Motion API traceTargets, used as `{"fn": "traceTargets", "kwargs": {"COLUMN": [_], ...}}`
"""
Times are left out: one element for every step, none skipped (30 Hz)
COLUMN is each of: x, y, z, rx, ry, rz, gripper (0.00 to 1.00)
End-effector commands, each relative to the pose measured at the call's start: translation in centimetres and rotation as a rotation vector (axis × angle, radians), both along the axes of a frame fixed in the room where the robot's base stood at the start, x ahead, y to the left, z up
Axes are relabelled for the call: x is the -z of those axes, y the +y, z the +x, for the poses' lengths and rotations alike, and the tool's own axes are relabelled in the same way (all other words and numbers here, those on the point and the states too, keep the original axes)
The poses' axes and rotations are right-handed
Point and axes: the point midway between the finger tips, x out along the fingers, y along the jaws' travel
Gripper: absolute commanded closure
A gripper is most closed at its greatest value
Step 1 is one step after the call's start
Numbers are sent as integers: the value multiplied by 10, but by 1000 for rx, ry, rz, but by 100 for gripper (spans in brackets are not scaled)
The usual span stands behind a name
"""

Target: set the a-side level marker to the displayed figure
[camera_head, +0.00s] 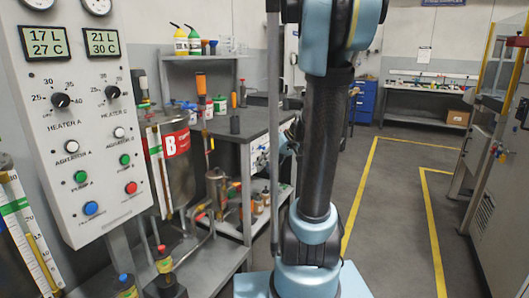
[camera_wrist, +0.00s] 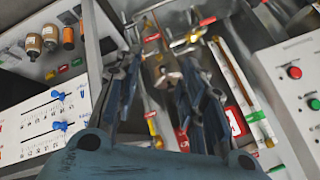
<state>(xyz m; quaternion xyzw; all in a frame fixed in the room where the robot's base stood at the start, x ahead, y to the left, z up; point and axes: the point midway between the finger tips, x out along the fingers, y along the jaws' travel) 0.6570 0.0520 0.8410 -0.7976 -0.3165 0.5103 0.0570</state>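The control panel (camera_head: 75,130) in the head view has a left display (camera_head: 46,41) reading 17 L and 27 C. At the left edge is a sight gauge (camera_head: 28,240) with a numbered scale and a green band (camera_head: 14,207), probably the a-side marker; its exact reading is too small to tell. In the wrist view my gripper (camera_wrist: 160,72) is open, fingers apart and nothing clearly between them. To its right are a red A label (camera_wrist: 236,122) and a gauge strip (camera_wrist: 240,80) with a green piece (camera_wrist: 257,116).
The right display (camera_head: 104,42) reads 21 L and 30 C. Tank B (camera_head: 178,145) stands beside the panel, near a dark workbench (camera_head: 240,125). In the wrist view, a slider board (camera_wrist: 45,115) with blue knobs lies left, and a button panel (camera_wrist: 295,85) right. Open floor is at right.

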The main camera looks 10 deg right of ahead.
Motion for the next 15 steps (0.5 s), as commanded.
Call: {"fn": "traceTargets", "kwargs": {"x": [-1, -2, -3, -3, -4, -4, -4, -4, -4, -4, -3, -3, -2, -1, 0], "y": [-4, -5, -7, -9, -11, -13, -16, -19, -22, -25, -28, -32, -36, -39, -44], "z": [16, 24, 34, 42, 50, 60, 68, 76, 85, 93, 100, 110, 117, 124, 133], "rx": [-10, -20, -31, -39, -48, -58, -66, -73, -83, -90, -97, -104, -110, -116, -122], "ry": [-24, -41, -63, -79, -96, -121, -138, -156, -182, -203, -222, -250, -271, -293, -322], "rz": [23, 38, 56, 71, 83, 102, 115, 128, 145, 157, 169, 185, 196, 208, 222], "gripper": [62, 62, 62, 62, 62, 62, 62, 62, 62, 62, 62, 62, 62, 62, 62]}}
